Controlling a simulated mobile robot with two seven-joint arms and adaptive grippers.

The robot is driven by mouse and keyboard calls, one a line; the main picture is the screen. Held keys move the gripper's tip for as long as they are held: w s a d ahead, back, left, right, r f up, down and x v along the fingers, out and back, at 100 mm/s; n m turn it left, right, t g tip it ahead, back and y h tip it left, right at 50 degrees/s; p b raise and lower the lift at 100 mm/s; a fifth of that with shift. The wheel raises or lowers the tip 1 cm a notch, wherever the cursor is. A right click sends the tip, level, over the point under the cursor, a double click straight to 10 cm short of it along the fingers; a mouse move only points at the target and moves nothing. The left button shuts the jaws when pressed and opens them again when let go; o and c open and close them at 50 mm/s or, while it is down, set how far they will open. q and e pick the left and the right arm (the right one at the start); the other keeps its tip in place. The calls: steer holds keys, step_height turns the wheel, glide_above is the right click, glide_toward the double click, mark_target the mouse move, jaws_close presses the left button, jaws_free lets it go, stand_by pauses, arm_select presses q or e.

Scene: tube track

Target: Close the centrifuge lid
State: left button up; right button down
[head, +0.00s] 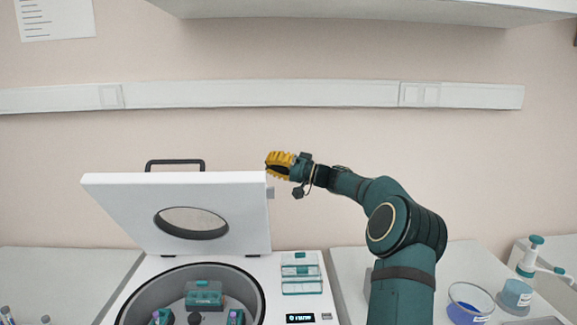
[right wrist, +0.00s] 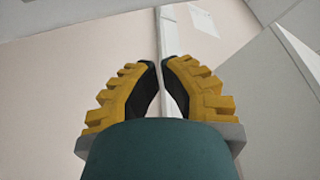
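The centrifuge (head: 257,275) stands at lower left of centre in the head view. Its white lid (head: 112,203) is raised and leans back, with an oval window and a dark handle (head: 175,163) on its top edge. The bowl below is uncovered and holds a rotor with teal buckets (head: 204,293). My right gripper (head: 270,163) is at the lid's upper right corner, holding nothing visible. Its yellow fingers are drawn together in the right wrist view (right wrist: 160,66), with only a slim gap. Whether it touches the lid cannot be told. My left gripper is not in view.
A blue-liquid beaker (head: 470,303) and a teal-topped dispenser bottle (head: 529,258) stand on the right bench. Tubes (head: 8,317) show at lower left. A wall rail (head: 260,94) runs behind, and a shelf (head: 370,10) hangs above. The space above the lid is free.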

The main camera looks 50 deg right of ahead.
steer(key=shift+a+f, duration=0.25)
steer(key=shift+a, duration=0.25)
steer(key=shift+a+f, duration=0.2)
steer(key=shift+a, duration=0.25)
steer(key=shift+s+a+f, duration=0.45)
steer(key=shift+a, duration=0.15)
steer(key=shift+s+f, duration=0.1)
steer(key=shift+f, duration=0.05)
